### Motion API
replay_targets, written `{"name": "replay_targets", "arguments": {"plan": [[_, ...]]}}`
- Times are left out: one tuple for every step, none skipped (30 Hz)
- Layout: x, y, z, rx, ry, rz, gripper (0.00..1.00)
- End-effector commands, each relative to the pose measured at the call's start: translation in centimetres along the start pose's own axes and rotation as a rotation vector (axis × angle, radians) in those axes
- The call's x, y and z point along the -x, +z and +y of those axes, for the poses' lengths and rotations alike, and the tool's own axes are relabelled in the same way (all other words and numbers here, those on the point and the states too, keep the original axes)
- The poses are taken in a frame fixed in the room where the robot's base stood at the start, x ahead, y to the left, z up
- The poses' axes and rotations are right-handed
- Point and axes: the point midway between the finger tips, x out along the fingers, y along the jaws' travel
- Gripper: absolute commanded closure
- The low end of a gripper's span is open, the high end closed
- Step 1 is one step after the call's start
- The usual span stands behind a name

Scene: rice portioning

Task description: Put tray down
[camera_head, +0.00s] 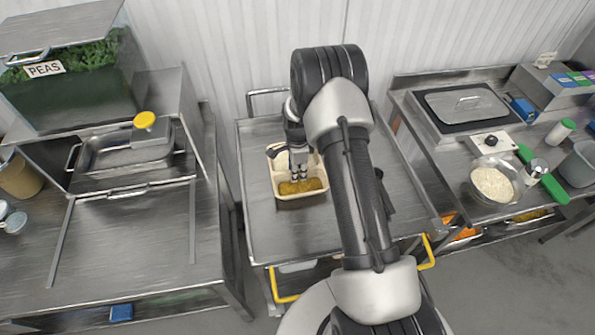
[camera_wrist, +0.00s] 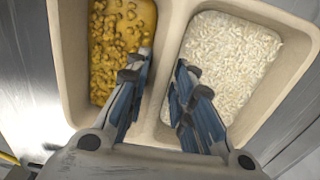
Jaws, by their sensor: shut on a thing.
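The tray (camera_head: 300,201) is beige with two compartments and is over the steel cart top (camera_head: 365,215); I cannot tell whether it touches it. In the wrist view its divider (camera_wrist: 169,50) separates a yellow-brown chunky food (camera_wrist: 122,28) on the left from white rice (camera_wrist: 230,60) on the right. My gripper (camera_head: 297,174) points down into the tray. In the wrist view its fingers (camera_wrist: 160,92) are on either side of the divider, shut on the tray. The fingers and arm hide part of the rice in the head view.
A steel counter (camera_head: 125,225) with a PEAS container (camera_head: 75,85) stands on the left. The cart top is bare around the tray.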

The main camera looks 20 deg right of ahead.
Motion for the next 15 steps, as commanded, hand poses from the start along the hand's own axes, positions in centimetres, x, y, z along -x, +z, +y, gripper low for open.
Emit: {"name": "replay_targets", "arguments": {"plan": [[-0.28,0.00,-0.02,0.000,0.000,0.000,1.00],[-0.33,0.00,0.02,0.000,0.001,0.000,0.77],[-0.24,0.00,0.02,0.000,0.001,0.000,0.75],[-0.23,0.00,0.03,0.000,0.001,0.000,0.73],[-0.22,0.00,0.03,0.000,0.001,0.000,0.71],[-0.21,0.00,0.03,0.000,0.001,0.000,0.68],[-0.21,0.00,0.03,0.000,0.001,0.000,0.66],[-0.21,0.00,0.03,0.000,0.001,0.000,0.64],[-0.20,0.00,0.02,0.000,0.001,0.000,0.61],[-0.20,0.00,0.03,0.000,0.001,0.000,0.59],[-0.20,0.00,0.03,0.000,0.001,0.000,0.58],[-0.20,0.00,0.03,0.000,0.001,0.000,0.58],[-0.20,0.00,0.03,0.000,0.001,0.000,0.58],[-0.20,0.00,0.02,0.000,0.001,0.000,0.58],[-0.20,0.00,0.02,0.000,0.001,0.000,0.58]]}}
